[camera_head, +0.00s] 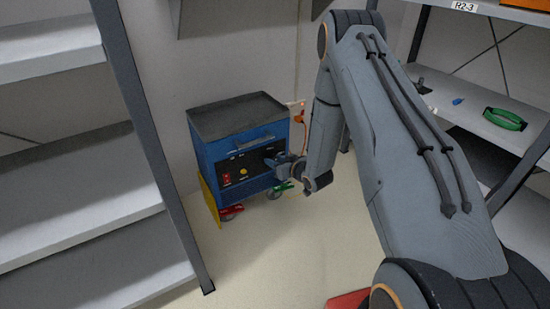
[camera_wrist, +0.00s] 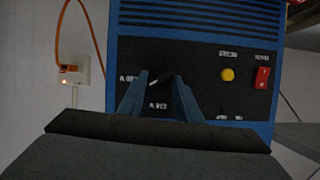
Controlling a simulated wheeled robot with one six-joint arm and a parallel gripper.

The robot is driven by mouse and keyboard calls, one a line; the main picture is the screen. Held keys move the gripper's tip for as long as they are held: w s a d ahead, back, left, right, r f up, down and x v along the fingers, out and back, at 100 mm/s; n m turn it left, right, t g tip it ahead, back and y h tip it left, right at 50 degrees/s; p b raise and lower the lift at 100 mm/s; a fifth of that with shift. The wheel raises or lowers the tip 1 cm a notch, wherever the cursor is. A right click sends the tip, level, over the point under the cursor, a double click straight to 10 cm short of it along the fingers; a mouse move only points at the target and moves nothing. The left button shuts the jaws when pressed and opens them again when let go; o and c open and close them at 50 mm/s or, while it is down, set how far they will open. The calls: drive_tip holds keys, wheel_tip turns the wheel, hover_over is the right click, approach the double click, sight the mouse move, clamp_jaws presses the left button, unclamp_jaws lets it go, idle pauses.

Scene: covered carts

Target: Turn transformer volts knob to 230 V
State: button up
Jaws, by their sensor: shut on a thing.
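The blue transformer (camera_head: 235,150) stands on a low wheeled cart, its black front panel (camera_wrist: 210,60) facing me. My gripper (camera_wrist: 160,76) is at the panel and shut on the dark volts knob (camera_wrist: 160,73). The knob is mostly hidden between the two fingers. A short pale mark shows slantwise between the fingers. The white labels around the knob are too small and blurred to read, so I cannot tell its setting. In the head view my gripper (camera_head: 280,164) reaches the right part of the panel and covers the knob.
A yellow button (camera_wrist: 228,74) and a red switch (camera_wrist: 262,77) sit beside the knob. An orange cable runs to a wall socket (camera_wrist: 83,70). Shelves stand left (camera_head: 90,215) and right (camera_head: 455,100). Open floor (camera_head: 290,250) lies before the cart.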

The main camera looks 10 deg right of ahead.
drive_tip(key=m+y+p, duration=0.1)
drive_tip(key=m, duration=0.1)
drive_tip(key=m+y, duration=0.2)
drive_tip(key=shift+w+d+f+p, duration=0.1)
drive_tip(key=shift+d+f+p, duration=0.05)
drive_tip(key=shift+d+p, duration=0.2)
idle(0.4)
drive_tip(key=o, duration=1)
drive_tip(key=shift+o, duration=0.2)
drive_tip(key=p+v, duration=0.2)
drive_tip(key=v, duration=0.5)
drive_tip(key=shift+s+d+r, duration=0.2)
drive_tip(key=shift+s+d, duration=0.05)
drive_tip(key=shift+s, duration=0.05)
